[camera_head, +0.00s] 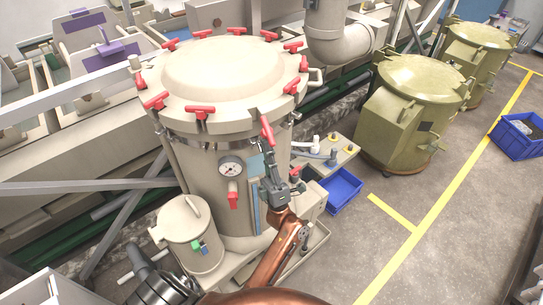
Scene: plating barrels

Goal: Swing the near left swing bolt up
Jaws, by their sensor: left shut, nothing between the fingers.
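The large beige vessel (205,165) has a domed lid (222,68) ringed by several swing bolts with red T-handles. On the near rim, one swing bolt (200,112) at the left stands with its red handle level on the lid edge. Further right, another swing bolt (267,132) is tilted, its red handle steep and just outside the rim. My left gripper (267,160) is shut and empty, pointing up just below this tilted handle; I cannot tell whether they touch. The swing bolt at the lid's left front (156,101) also lies on the rim. My right gripper is not in view.
A pressure gauge (231,167) and a red-handled valve (233,200) are on the vessel's front, left of my gripper. A small beige pot (186,235) stands front left. A blue bin (341,190) and an olive vessel (408,125) stand right.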

